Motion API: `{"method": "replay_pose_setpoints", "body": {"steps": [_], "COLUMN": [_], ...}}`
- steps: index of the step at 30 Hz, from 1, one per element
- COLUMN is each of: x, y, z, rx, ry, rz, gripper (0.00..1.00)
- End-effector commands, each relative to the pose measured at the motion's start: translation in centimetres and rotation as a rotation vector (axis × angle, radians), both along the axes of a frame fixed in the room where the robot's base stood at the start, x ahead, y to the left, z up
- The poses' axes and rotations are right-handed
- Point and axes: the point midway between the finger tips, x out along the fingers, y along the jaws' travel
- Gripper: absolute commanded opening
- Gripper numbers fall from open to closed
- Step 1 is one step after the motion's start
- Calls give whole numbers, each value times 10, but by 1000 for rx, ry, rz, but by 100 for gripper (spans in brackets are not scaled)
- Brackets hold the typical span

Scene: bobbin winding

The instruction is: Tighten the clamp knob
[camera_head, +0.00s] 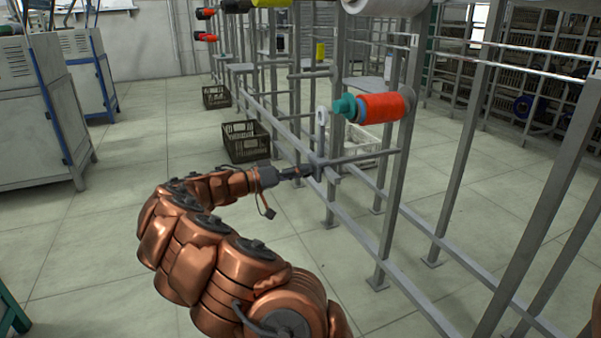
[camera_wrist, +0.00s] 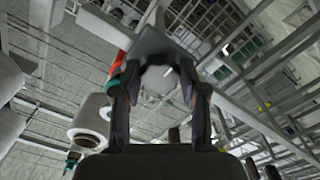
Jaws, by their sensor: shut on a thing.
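The clamp (camera_head: 318,162) is a grey block on a horizontal bar of the metal frame. An upright grey rod with a pale ring at its top (camera_head: 321,116) rises from it. My gripper (camera_head: 308,171) reaches it from the left and hides the knob in the head view. In the wrist view, a pale grey rounded knob (camera_wrist: 158,82) lies between the two dark fingers of my gripper (camera_wrist: 157,88), which are shut on it. A red bobbin (camera_head: 384,107) with a teal tip sits on the frame above and to the right.
Grey posts and rails of the frame (camera_head: 388,200) stand close to the right of my gripper. Dark crates (camera_head: 246,141) and a white crate (camera_head: 352,158) are on the floor behind. Grey cabinets (camera_head: 40,115) stand at left. The tiled floor between is open.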

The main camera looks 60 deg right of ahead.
Motion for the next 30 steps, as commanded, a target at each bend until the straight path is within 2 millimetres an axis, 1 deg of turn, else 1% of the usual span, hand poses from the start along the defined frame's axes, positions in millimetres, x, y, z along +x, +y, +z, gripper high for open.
{"method": "replay_pose_setpoints", "body": {"steps": [11,12,18,27,30], "x": [0,0,0,0,3], "y": [0,0,0,0,4], "z": [-1,-1,0,0,0], "rx": [0,0,0,-1,-1], "ry": [-4,-4,-3,-2,-3], "rz": [0,0,0,1,2], "gripper": [7,46,67,68,68]}}
